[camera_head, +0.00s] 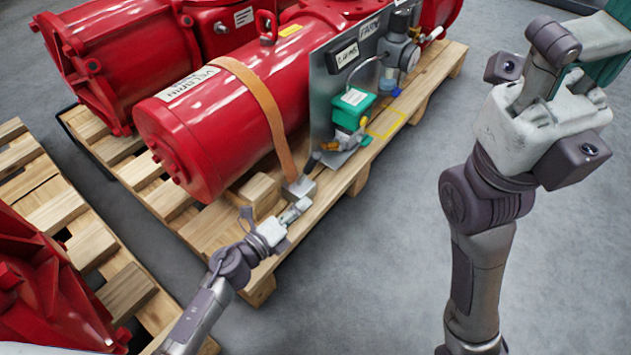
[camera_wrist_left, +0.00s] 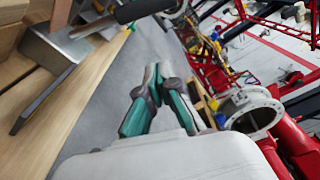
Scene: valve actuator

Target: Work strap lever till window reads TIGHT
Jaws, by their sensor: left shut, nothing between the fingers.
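An orange strap (camera_head: 262,105) runs over the red cylinder down to a grey metal ratchet block (camera_head: 299,188) at the pallet's edge. A lever with a dark grip (camera_head: 312,162) rises from the block. In the left wrist view the metal bracket (camera_wrist_left: 58,48) is at upper left and the dark lever grip (camera_wrist_left: 143,10) at the top. My left gripper (camera_head: 304,203) is shut and empty, just beside the block; its teal fingers (camera_wrist_left: 158,78) show in the wrist view, apart from the lever. No window reading is legible. My right gripper (camera_head: 603,72) is partly cut off at upper right.
The red cylinder (camera_head: 215,120) lies on a wooden pallet (camera_head: 225,222). A panel (camera_head: 325,95) with a green box (camera_head: 352,108), gauges and a yellow fitting stands right of the strap. Another pallet with red parts is at lower left. Grey floor (camera_head: 370,260) is clear between my arms.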

